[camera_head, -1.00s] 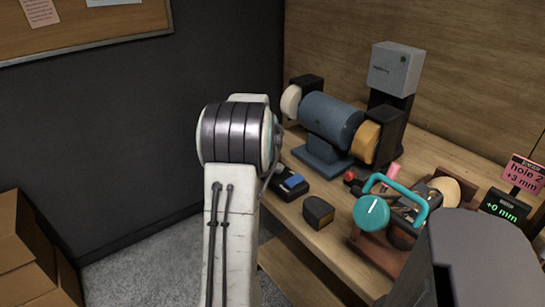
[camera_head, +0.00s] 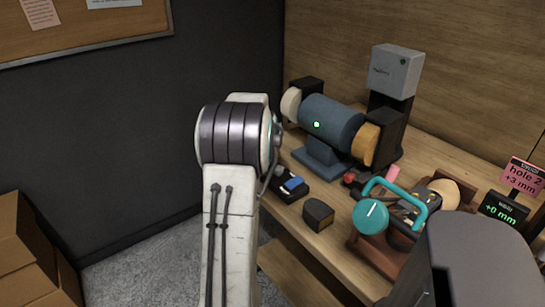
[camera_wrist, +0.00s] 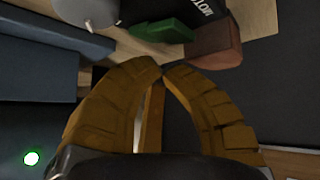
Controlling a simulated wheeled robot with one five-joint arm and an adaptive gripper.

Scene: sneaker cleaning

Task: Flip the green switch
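The green switch (camera_wrist: 163,30) shows in the wrist view as a dark green block, beside a black plate with white lettering (camera_wrist: 212,12). My gripper (camera_wrist: 162,70) has brown, ridged fingers whose tips come together just below the switch in that view, with nothing seen between them. Whether they touch the switch cannot be told. A small green light (camera_head: 317,125) glows on the blue motor (camera_head: 337,117) in the head view; a green light also glows in the wrist view (camera_wrist: 31,158). In the head view my arm hides the gripper, and I cannot pick out the green switch.
On the wooden bench (camera_head: 345,235) stand a black box with a blue part (camera_head: 291,182), a dark block (camera_head: 318,214) and a teal-handled device (camera_head: 372,215). A reddish-brown block (camera_wrist: 218,45) sits close to my fingertips. Cardboard boxes (camera_head: 30,250) are at left.

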